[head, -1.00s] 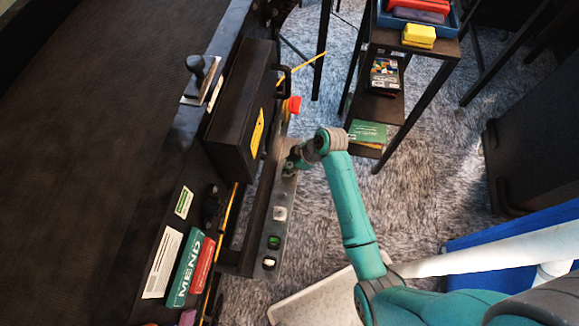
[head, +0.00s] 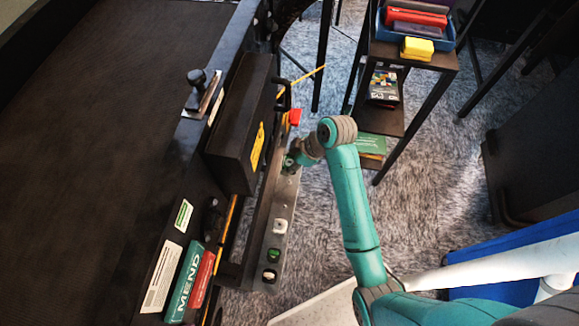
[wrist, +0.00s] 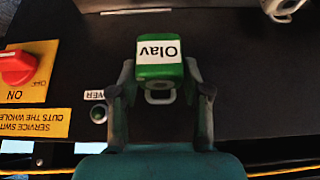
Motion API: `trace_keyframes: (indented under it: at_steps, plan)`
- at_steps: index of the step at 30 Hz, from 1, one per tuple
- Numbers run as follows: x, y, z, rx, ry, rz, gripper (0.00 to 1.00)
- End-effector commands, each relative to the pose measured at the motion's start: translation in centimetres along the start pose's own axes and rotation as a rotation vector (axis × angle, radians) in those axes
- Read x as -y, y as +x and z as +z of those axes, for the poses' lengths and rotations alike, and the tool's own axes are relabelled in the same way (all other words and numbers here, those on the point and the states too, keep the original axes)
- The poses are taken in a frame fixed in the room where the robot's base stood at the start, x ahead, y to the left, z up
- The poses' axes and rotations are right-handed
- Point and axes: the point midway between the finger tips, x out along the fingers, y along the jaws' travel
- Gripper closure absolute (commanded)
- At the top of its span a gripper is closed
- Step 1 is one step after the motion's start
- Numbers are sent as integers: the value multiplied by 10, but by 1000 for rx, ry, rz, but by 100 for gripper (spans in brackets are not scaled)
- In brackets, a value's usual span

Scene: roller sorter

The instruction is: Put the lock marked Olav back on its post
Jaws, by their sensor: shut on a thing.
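The green lock marked Olav (wrist: 160,62) is between the two fingers of my gripper (wrist: 160,70) in the wrist view. Its white label reads upside down, and its shackle (wrist: 160,97) points toward my palm. My gripper is shut on the lock, over a dark panel. In the head view my gripper (head: 291,162) is at the grey rail (head: 257,235), between the red switch (head: 295,117) and a white lock (head: 280,227). I cannot make out a bare post, nor whether the held lock touches anything.
The red switch (wrist: 17,67) with yellow labels and a green power button (wrist: 98,113) are left of my gripper. Another lock (wrist: 283,8) shows at top right. A green lock (head: 274,255) and a dark-and-white one (head: 269,275) sit lower on the rail. A black box (head: 241,125) stands behind it.

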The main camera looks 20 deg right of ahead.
Motion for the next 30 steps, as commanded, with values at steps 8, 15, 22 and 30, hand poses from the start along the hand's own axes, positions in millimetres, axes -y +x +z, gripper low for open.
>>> trace_keyframes:
  at_steps: [8,15,22,30]
  plan:
    - [0,-15,-9,-1,-1,2,93]
    - [0,-25,-15,-1,-1,1,93]
    - [0,-34,-20,-1,0,1,93]
    - [0,-36,-21,0,0,0,93]
